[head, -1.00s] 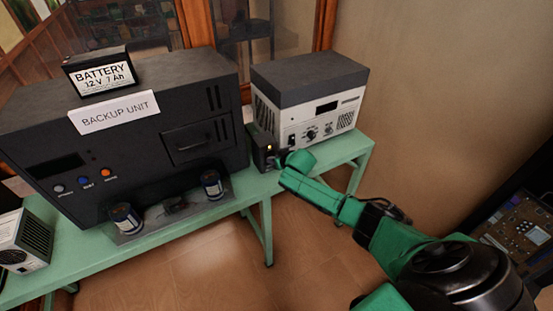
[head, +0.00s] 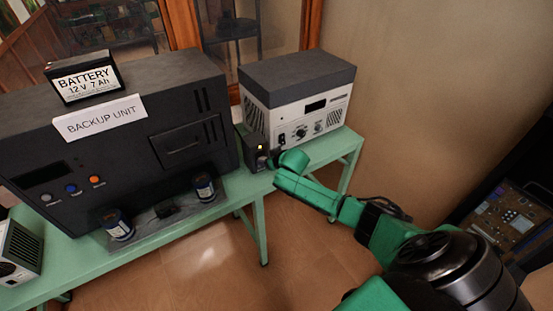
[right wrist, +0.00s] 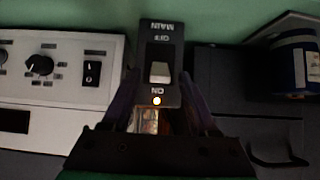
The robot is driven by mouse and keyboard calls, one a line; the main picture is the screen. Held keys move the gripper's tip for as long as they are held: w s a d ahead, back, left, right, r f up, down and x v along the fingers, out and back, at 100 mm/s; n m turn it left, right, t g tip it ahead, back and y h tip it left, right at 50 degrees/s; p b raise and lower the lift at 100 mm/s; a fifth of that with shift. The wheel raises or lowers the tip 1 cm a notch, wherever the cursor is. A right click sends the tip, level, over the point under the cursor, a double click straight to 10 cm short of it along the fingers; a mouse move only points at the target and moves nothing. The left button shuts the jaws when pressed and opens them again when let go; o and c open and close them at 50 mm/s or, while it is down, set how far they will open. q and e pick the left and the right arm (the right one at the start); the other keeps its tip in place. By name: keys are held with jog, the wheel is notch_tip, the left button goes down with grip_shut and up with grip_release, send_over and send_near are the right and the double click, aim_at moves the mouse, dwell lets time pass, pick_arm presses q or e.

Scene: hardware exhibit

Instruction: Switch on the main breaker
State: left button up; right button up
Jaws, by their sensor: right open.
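The main breaker (head: 251,150) is a small dark box on the green bench, between the black backup unit and the white-fronted unit. In the right wrist view its panel (right wrist: 174,50) is upside down, with the words MAIN, OFF and ON. My right gripper (head: 274,160) is at the breaker's front. Its open fingers (right wrist: 158,100) flank the lower panel; whether they touch it I cannot tell. My left gripper is not in view.
The backup unit (head: 120,150) carries a battery (head: 85,78) and a paper sign. The white-fronted unit (head: 297,100) stands close right of the breaker. Floor is clear before the bench.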

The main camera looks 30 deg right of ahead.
jog(key=v, duration=1.2)
jog(key=shift+s+r, duration=0.2)
jog(key=shift+s, duration=0.1)
jog(key=shift+d+f, duration=0.1)
